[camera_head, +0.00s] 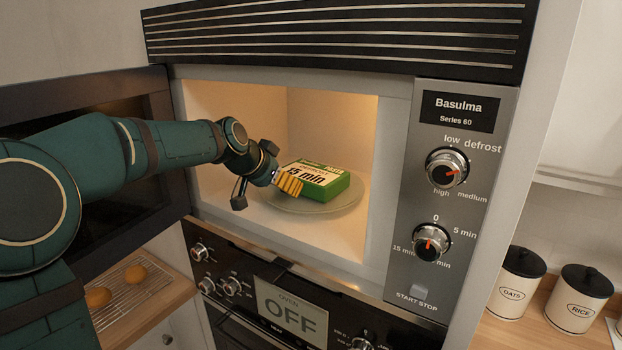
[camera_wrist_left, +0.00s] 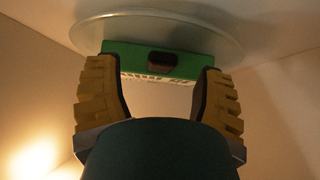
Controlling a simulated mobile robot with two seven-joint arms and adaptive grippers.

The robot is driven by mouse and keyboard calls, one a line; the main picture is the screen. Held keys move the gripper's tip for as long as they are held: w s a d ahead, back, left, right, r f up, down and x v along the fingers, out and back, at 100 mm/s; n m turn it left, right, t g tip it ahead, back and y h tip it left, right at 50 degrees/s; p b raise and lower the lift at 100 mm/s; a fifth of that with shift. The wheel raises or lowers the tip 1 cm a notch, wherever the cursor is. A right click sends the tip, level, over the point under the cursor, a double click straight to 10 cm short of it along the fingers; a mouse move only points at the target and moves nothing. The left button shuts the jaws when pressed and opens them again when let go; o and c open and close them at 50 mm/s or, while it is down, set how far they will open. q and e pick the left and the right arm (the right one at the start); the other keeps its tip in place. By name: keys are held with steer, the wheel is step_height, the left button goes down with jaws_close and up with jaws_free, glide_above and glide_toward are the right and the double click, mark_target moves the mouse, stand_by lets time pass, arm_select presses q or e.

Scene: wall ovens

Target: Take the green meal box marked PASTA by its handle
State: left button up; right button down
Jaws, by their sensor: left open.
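The green meal box (camera_head: 326,187) lies on a round glass plate (camera_head: 342,208) inside the lit microwave. Its top label reads "15 min"; the smaller print is too small to read surely. My left gripper (camera_head: 288,184) reaches into the microwave at the box's near left side. In the left wrist view the green box (camera_wrist_left: 203,66) lies ahead between the yellow finger pads of my left gripper (camera_wrist_left: 160,85). A dark handle (camera_wrist_left: 163,59) on its facing side sits midway between the open fingers, a little beyond their tips. My right gripper is not in view.
The microwave door (camera_head: 80,95) stands open at the left, behind my left arm. A control panel with two knobs (camera_head: 447,168) is to the right of the opening. An oven (camera_head: 290,300) is below. Rolls on a rack (camera_head: 135,273) and canisters (camera_head: 517,283) stand aside.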

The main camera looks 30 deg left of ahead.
mark_target(306, 182)
arm_select(q)
steer(key=x, duration=0.4)
steer(key=shift+w+a+f+p, duration=0.1)
steer(key=shift+w+f+p, duration=0.15)
steer(key=shift+p, duration=0.1)
steer(key=shift+r, duration=0.1)
jaws_close()
